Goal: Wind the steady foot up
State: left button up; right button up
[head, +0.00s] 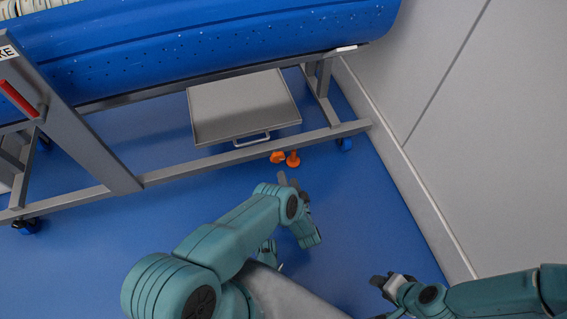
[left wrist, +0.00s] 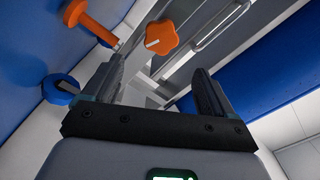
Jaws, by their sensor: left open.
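The orange lobed hand knob (head: 277,157) sits at the lower frame rail of the blue tub's carrier. It shows larger in the left wrist view (left wrist: 163,37), just beyond and between my fingertips. The orange steady foot (head: 293,160) is beside it, to the right. In the left wrist view the foot (left wrist: 82,17) has a wide disc, a neck and a short metal stem, near the blue floor. My left gripper (head: 289,181) is open and empty just short of the knob; its two fingers (left wrist: 158,80) stand apart. My right gripper (head: 388,283) is low at the right, its jaws unclear.
The blue tub (head: 200,50) lies in a grey frame (head: 255,146) on blue casters (head: 345,144). A grey tray (head: 245,105) with a handle is under the tub. A red lever (head: 18,98) is on the left upright. A pale wall (head: 480,130) stands at the right. Open floor lies in front.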

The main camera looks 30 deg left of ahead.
pick_arm(q)
jog(key=v, duration=0.6)
jog(key=shift+d, duration=0.2)
jog(key=shift+s, duration=0.1)
jog(key=w+a+n+b, duration=0.4)
jog(key=w+a+n, duration=0.5)
jog(key=a+n, duration=0.3)
jog(key=shift+w+a+r+n, duration=0.15)
jog(key=shift+w+a+n, duration=0.2)
jog(key=shift+n, duration=0.85)
pick_arm(e)
jog(key=shift+t, duration=0.5)
jog(key=w+f, duration=0.1)
jog(key=w+d+f, duration=0.1)
jog(key=f, duration=0.1)
jog(key=shift+w+f, duration=0.15)
jog(key=shift+f, duration=0.15)
